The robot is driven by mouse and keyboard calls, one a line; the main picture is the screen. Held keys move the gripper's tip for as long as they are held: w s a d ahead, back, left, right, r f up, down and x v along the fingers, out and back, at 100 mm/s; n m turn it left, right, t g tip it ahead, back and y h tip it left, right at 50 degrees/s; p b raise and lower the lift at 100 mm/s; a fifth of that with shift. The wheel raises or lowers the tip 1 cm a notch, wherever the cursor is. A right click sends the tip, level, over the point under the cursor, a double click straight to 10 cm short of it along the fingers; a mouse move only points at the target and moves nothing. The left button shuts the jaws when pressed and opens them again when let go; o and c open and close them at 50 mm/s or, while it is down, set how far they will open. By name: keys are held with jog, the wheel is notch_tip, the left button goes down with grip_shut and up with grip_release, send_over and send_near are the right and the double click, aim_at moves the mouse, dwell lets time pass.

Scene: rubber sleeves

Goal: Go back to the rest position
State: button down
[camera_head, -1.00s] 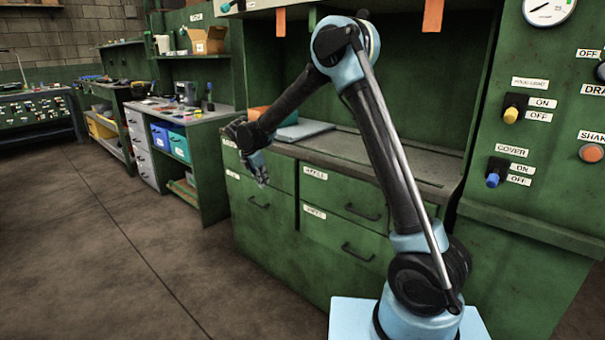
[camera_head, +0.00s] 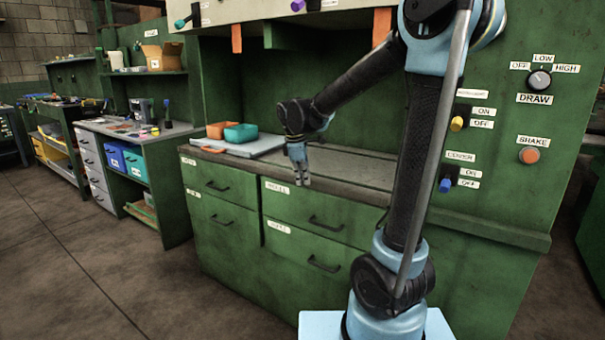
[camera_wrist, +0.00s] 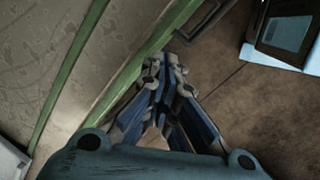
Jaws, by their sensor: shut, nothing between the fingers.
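My gripper (camera_head: 302,180) hangs pointing down in the head view, in front of the green cabinet's worktop edge, with nothing held. In the wrist view my gripper (camera_wrist: 165,62) shows its blue fingers with the tips together. Below the tips are the worktop's green front edge and the brown floor. My arm reaches up from the base, bends at the top right and slopes down to the wrist.
The green cabinet (camera_head: 225,234) with drawers fills the middle. A switch panel (camera_head: 520,120) is at right. A side bench (camera_head: 150,136) stands left; the floor there is clear.

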jog(key=s+d+f+m+y, duration=0.1)
jog(key=s+d+f+m, duration=0.1)
jog(key=s+d+m, duration=0.55)
jog(key=s+d+f+m, duration=0.2)
jog(key=s+d+m, duration=0.2)
jog(key=s+d, duration=0.65)
jog(key=s+d+f+m, duration=0.1)
jog(key=s+f+m, duration=0.4)
jog(key=s, duration=0.3)
jog(key=shift+s+f+y, duration=0.3)
jog(key=shift+f, duration=0.35)
jog(key=shift+s, duration=0.1)
